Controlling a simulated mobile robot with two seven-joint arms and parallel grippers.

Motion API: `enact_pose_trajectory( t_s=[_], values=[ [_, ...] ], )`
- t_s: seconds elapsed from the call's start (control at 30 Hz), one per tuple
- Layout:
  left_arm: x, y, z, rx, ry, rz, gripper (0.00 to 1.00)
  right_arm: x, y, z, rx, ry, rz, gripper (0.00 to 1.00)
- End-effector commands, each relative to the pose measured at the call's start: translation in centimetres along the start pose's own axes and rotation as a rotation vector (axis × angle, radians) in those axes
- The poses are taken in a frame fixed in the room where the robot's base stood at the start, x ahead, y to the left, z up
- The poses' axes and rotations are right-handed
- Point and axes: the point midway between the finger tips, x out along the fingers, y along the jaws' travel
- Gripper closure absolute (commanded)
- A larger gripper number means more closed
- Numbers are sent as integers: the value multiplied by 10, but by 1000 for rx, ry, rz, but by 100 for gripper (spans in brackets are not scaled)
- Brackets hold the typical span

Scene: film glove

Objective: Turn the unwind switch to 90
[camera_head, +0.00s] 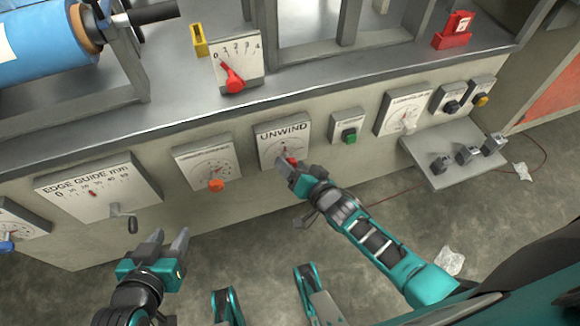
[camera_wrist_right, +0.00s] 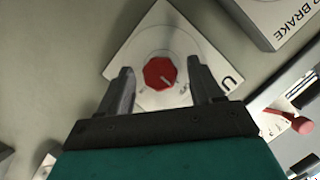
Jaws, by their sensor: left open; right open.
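The unwind switch is a red knob (camera_wrist_right: 160,73) on a white panel labelled UNWIND (camera_head: 283,131) on the machine's front. In the wrist view a light mark on the knob points to the lower right of the picture; I cannot read the dial value. My right gripper (camera_head: 284,163) is open at the panel. In the wrist view its fingers (camera_wrist_right: 160,64) lie on either side of the knob, with visible gaps, and the panel is seen behind them. In the head view the gripper partly hides the knob. My left gripper (camera_head: 167,245) is open and empty, low in front of the machine.
An orange-knob panel (camera_head: 194,160) and an edge guide panel with a crank (camera_head: 70,190) are left of UNWIND. A green button (camera_head: 349,136) and another dial panel (camera_head: 396,110) are right. A small shelf (camera_head: 425,158) juts out at right. Red lever (camera_head: 234,82) stands above.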

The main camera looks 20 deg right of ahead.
Motion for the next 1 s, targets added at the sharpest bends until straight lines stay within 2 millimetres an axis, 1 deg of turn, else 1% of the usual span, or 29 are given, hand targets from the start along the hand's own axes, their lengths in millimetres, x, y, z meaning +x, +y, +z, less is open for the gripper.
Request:
enact_pose_trajectory(
  t_s=[0.03,0.2,0.47,0.57,1.0],
  values=[
    [3,0,4,0,-1,0,57,7,1,1,-1,1,-1,35],
    [4,0,6,0,-3,1,57,17,0,0,-2,0,-1,35],
    [4,-1,0,3,6,1,57,17,-1,0,-1,-1,0,35],
    [5,-1,-1,5,9,0,57,17,0,0,-1,-1,0,43],
    [4,-2,0,11,7,1,57,17,0,0,-1,0,0,85]
  ],
)
